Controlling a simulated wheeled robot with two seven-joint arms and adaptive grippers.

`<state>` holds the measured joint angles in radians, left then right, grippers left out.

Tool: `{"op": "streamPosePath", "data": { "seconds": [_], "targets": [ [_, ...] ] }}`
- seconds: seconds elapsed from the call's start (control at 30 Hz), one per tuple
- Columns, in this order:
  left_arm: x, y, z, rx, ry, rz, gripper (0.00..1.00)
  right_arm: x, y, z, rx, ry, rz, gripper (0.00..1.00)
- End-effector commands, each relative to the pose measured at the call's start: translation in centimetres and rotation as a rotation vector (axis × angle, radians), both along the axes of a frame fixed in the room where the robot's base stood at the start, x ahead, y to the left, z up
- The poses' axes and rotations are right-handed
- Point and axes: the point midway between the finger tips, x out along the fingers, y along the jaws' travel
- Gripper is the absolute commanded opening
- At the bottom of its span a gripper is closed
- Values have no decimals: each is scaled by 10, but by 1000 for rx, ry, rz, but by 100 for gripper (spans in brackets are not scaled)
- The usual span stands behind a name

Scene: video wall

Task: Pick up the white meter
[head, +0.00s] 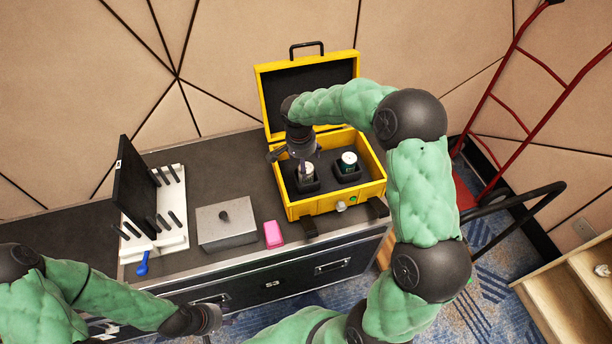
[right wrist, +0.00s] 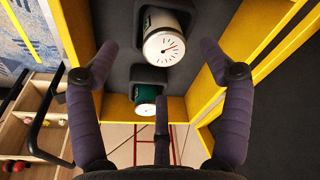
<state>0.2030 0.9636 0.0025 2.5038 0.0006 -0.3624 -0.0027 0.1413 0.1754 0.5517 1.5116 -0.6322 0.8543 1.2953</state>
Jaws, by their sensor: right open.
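The white meter (right wrist: 166,46), with a round dial and a dark needle, sits in a dark holder in the foam of the yellow case (head: 312,205). In the head view the white meter (head: 307,176) is partly hidden by my right gripper (head: 303,158), which hangs just above it. In the right wrist view my right gripper (right wrist: 161,68) is open, its purple fingers spread to either side of the meter and apart from it. My left gripper (head: 212,320) is low at the front of the black road case, with its fingers hardly visible.
A green meter (head: 348,160) sits in a second holder right beside the white one. The case's open lid (head: 266,95) stands behind. A grey metal box (head: 226,221), a pink block (head: 273,234) and a white rack (head: 180,240) stand to the left.

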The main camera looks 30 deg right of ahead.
Motion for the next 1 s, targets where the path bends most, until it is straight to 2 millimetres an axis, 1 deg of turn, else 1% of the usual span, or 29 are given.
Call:
{"op": "streamPosePath", "data": {
  "seconds": [0.03,0.27,0.43,0.53,0.6,0.8,0.83,0.87,0.9,0.97,1.0],
  "targets": [
    [0,0,-3,0,0,0,40,0,-1,-7,1,1,0,80],
    [0,0,-7,0,-1,0,40,3,-4,-20,1,0,-1,80],
    [0,0,-18,0,-1,0,40,10,-11,-44,1,0,0,80],
    [0,0,-21,0,0,0,40,10,-12,-56,1,1,1,80],
    [0,0,-22,0,-1,0,40,10,-13,-60,1,-1,0,80],
    [0,0,-21,0,-1,0,40,11,-13,-59,1,-2,0,80],
    [0,0,-21,0,-1,0,40,11,-13,-59,1,-2,0,77],
    [0,0,-21,0,-1,0,40,11,-13,-59,1,-2,0,68],
    [0,0,-21,0,-1,0,40,11,-13,-59,1,-2,1,57],
    [0,0,-21,0,-1,0,40,11,-13,-59,1,-2,1,40],
    [0,0,-21,0,-1,0,40,11,-13,-59,1,-2,1,29]
  ]
}}
